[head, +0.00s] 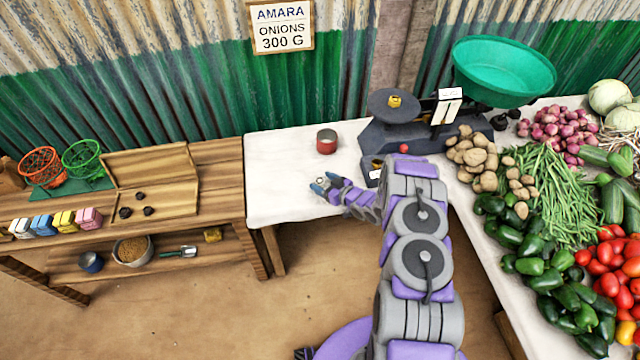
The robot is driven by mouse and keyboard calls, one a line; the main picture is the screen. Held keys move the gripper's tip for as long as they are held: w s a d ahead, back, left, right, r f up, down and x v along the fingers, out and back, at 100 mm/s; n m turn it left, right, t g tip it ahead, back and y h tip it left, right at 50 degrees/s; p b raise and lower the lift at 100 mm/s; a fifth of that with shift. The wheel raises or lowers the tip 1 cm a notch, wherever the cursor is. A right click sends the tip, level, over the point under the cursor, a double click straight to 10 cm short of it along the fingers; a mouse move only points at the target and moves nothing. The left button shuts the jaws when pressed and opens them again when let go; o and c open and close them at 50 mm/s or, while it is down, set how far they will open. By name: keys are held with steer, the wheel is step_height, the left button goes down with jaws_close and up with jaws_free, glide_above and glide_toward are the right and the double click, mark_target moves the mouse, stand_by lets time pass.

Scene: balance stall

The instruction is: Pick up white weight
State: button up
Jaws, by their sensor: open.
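My gripper (322,183) is low over the bare white part of the table (278,158), near its front edge, with its bluish fingertips apart. A small pale spot shows between the fingertips; it is too small to tell whether it is the white weight or part of the gripper. I make out no other clear white weight. A balance scale (390,135) with a green pan (503,70) stands behind my arm. A small yellow block (394,101) sits on its dark plate. My arm hides part of the table.
A red tin (327,141) stands behind my gripper. Potatoes (471,153), onions, beans, peppers and tomatoes crowd the right side. A wooden bench (222,180) at left holds an open box with several dark pieces and coloured packets. A sign (281,27) reads "AMARA ONIONS 300 G".

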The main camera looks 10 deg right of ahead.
steer(key=shift+w+a, duration=0.15)
steer(key=shift+a, duration=0.1)
steer(key=shift+c, duration=0.5)
steer(key=shift+d, duration=0.1)
steer(key=c, duration=1.1)
steer(key=shift+c, duration=0.2)
